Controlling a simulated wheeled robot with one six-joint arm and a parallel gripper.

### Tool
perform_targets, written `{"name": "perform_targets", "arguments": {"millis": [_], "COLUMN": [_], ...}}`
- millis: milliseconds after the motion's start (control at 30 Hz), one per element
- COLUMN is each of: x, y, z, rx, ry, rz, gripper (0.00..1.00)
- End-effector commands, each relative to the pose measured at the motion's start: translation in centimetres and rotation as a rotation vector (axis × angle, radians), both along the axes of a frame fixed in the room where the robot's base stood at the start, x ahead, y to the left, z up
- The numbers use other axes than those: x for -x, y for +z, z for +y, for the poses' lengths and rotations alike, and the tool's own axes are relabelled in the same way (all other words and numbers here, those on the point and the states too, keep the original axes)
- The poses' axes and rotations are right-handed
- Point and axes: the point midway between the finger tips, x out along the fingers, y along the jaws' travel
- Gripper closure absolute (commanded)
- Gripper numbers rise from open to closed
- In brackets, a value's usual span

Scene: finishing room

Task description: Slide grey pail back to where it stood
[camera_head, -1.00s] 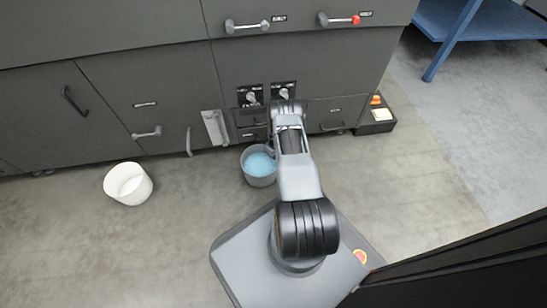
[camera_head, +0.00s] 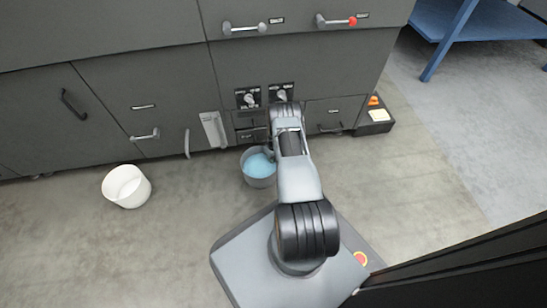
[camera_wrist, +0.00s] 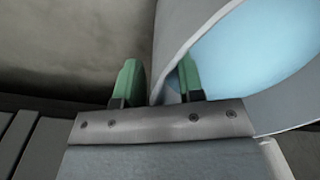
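The grey pail (camera_head: 246,176) stands on the floor close to the dark cabinet front, with light blue content (camera_head: 258,165) inside. My gripper (camera_head: 268,154) is at the pail's right rim, partly hidden by my own arm. In the wrist view, the pail's wall (camera_wrist: 178,25) passes between my gripper's two green fingers (camera_wrist: 158,78). One finger is outside the pail and the other is inside it. A gap shows between the outer finger and the wall, so the fingers look open around the rim.
A white bucket (camera_head: 127,186) stands on the floor to the left. The dark cabinet (camera_head: 110,90) with handles and knobs bounds the back. A low dark box (camera_head: 374,126) lies right of it, near a blue table (camera_head: 470,25). The floor between the bucket and the pail is clear.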

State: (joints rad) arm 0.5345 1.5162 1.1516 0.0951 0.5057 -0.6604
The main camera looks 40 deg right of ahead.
Motion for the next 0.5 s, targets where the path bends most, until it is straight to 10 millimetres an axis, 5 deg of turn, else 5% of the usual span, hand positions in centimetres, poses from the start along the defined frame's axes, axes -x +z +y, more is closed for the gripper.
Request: {"name": "perform_targets", "arguments": {"millis": [233, 500], "x": [-0.1, -0.1], "y": [1.4, 6.8], "z": [-0.1, -0.4], "rx": [0.001, 0.001], "ry": [-0.001, 0.0], "rz": [-0.001, -0.002], "gripper": [0.65, 0.65]}}
